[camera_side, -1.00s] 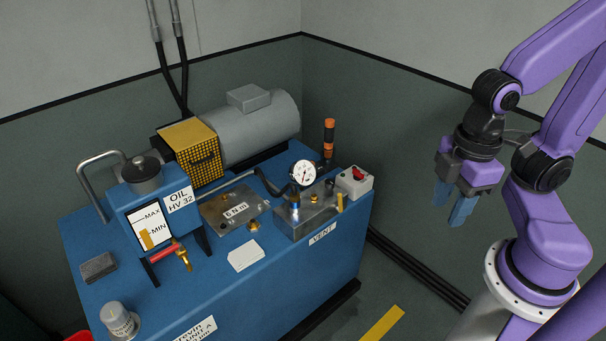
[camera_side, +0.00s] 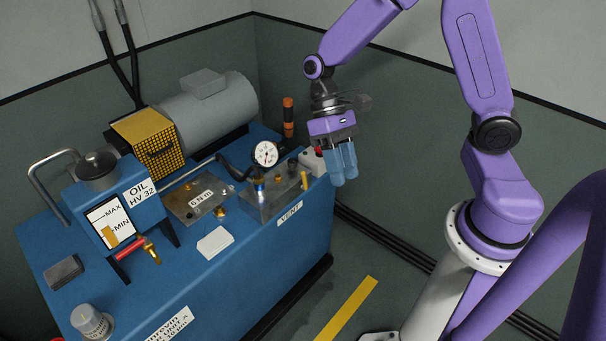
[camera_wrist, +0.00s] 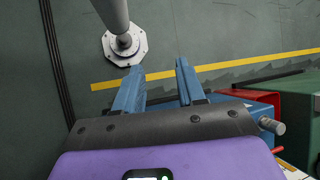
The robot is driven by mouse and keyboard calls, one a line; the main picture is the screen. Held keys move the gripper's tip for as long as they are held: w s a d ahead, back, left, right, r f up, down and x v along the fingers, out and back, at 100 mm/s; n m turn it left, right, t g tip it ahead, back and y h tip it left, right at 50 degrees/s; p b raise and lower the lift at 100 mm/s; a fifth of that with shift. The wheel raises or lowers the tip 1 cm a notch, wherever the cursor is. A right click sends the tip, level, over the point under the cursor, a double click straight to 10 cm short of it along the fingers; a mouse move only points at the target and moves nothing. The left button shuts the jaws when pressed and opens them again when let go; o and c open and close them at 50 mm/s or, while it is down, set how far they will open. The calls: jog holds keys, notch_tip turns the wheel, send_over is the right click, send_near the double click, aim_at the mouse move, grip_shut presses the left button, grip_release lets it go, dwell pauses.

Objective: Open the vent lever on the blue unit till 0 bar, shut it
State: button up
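The blue unit (camera_side: 180,290) stands at the left in the side view. A metal block (camera_side: 270,203) sits at its right end, above a VENT label (camera_side: 290,214). A small upright yellow piece, apparently the vent lever (camera_side: 304,180), stands on the block's right side. A round white pressure gauge (camera_side: 266,154) rises above the block; its needle reading is too small to tell. My gripper (camera_side: 344,179) hangs to the right of the lever, apart from it, blue fingers down. In the wrist view my gripper (camera_wrist: 158,68) is open, with nothing between its fingers.
A grey box with a red switch (camera_side: 312,160) stands behind the lever, close to my gripper. An orange and black post (camera_side: 288,117) stands beyond. The oil tank (camera_side: 115,205) is at the left. Open floor with a yellow stripe (camera_side: 347,308) lies right of the unit.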

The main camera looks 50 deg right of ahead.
aim_at(303, 184)
jog(key=w+d+f+m+t+y, duration=0.2)
jog(key=w+d+f+m+y, duration=0.85)
jog(key=w+f+m, duration=0.2)
jog(key=d+f+m+t+y, duration=0.1)
jog(key=d+f+m+t, duration=0.55)
jog(key=d, duration=0.25)
jog(key=d+f+m+t+y, duration=0.1)
jog(key=d+f+m+t, duration=0.45)
jog(key=d+t, duration=0.3)
jog(key=shift+g, duration=0.4)
jog(key=x, duration=1.7)
jog(key=shift+w+f, duration=0.25)
grip_shut()
